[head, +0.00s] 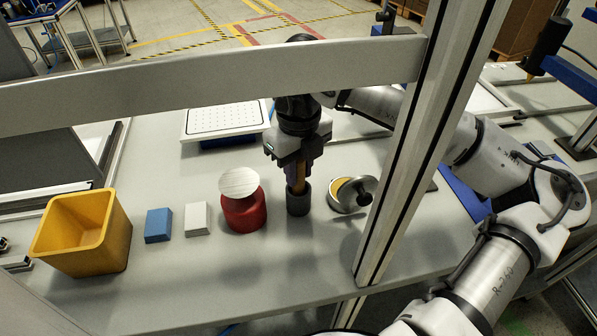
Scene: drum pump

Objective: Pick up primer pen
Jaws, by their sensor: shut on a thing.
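The primer pen (301,181) looks like a slim orange-brown upright stick. It stands in or just over a small dark grey round holder (298,204) on the bench, and its lower end is hidden there. My gripper (299,168) points straight down above the holder and is shut on the pen. The fingers hide the pen's upper part. I cannot tell whether the pen is clear of the holder's bottom.
Left of the holder stand a red can (244,212) with a pale round top, a white block (197,219), a blue block (158,225) and a yellow bin (84,240). Right is a metal-lidded dish (353,194). A perforated tray (222,119) lies behind. A frame bar (210,82) and post (425,150) cross the view.

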